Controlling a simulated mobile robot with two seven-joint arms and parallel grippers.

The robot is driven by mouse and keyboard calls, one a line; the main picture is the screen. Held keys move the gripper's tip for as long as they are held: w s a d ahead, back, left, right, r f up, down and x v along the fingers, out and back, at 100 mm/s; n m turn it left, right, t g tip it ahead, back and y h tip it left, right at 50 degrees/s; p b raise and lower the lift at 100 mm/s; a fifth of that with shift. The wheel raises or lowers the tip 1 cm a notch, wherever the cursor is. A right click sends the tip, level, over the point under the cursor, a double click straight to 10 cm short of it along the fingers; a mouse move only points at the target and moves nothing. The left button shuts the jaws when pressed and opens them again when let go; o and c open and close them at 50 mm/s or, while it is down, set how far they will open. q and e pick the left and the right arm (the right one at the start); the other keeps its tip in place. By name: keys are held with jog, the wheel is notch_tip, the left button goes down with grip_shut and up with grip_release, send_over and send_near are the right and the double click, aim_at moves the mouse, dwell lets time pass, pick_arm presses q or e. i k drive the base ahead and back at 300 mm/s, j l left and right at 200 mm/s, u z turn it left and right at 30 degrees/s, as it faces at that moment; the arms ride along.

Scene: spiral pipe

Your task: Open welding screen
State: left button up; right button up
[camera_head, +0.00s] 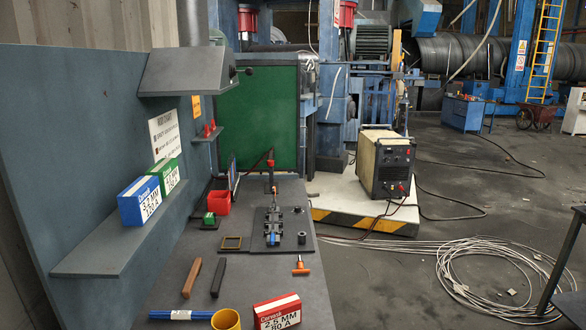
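A dark green upright panel (268,118) stands behind the far end of the workbench, and it is the only thing in view that looks like a welding screen. It spans the gap between the bench's back wall and the blue machine frame. It looks flat and closed across that gap; no handle can be made out on it. Its lower left part is hidden behind the bench and shelf. Neither of my grippers is in view.
The grey workbench (255,285) holds a red box (277,312), a yellow cup (226,320), a red bin (219,202) and hand tools. A welding machine (385,165) stands on a striped platform (363,222). Coiled cable (490,275) lies on the floor at right.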

aim_at(261, 112)
jog(key=i+l+u, duration=0.1)
jog(key=l, duration=1.65)
jog(key=i+l+u, duration=0.1)
jog(key=l, duration=0.25)
jog(key=i+l+u, duration=0.1)
jog(key=l, duration=0.25)
jog(key=i+l+u, duration=0.1)
jog(key=l, duration=0.25)
jog(key=i+l+u, duration=0.1)
jog(key=l, duration=0.25)
jog(key=i+l, duration=0.25)
jog(key=i+l+u, duration=0.15)
jog(key=l, duration=0.3)
jog(key=i+l+u, duration=0.15)
jog(key=i+l, duration=0.25)
jog(key=i+l+u, duration=0.1)
jog(key=i+l, duration=0.3)
jog(key=l, duration=0.15)
jog(key=i+l+u, duration=0.1)
jog(key=i+l, duration=0.65)
jog(key=i+l+u, duration=0.15)
jog(key=u, duration=0.55)
jog(key=i+l+u, duration=0.35)
jog(key=l, duration=0.3)
jog(key=i+l+u, duration=0.15)
jog(key=l, duration=0.2)
